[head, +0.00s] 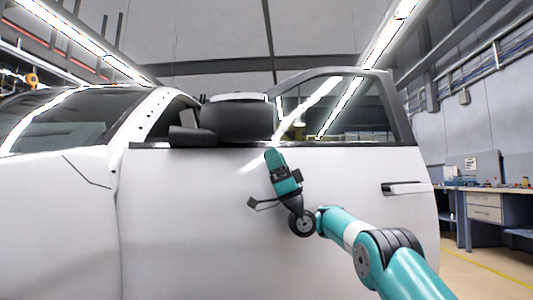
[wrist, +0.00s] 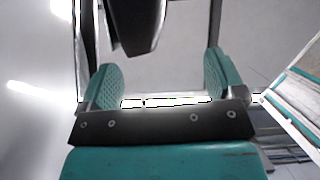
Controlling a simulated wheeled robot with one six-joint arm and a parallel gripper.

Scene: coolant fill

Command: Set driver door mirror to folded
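The driver door (head: 200,215) is a large white panel with its window frame above, and it fills the middle of the head view. The driver door mirror (head: 238,122) has a dark housing with a pale top and stands at the front end of the window sill. From this angle I cannot tell how far it is folded. My gripper (head: 273,156) is just below and right of the mirror, in front of the door. In the wrist view my gripper (wrist: 161,62) is open, its teal fingers wide apart and empty. The dark mirror housing (wrist: 137,22) hangs beyond the fingertips, toward the left finger, with no visible contact.
The door handle (head: 405,188) is at the door's rear. A smaller dark piece (head: 190,136) sits left of the mirror. A workbench (head: 487,207) with drawers stands at the far right. The floor between the door and the bench is clear.

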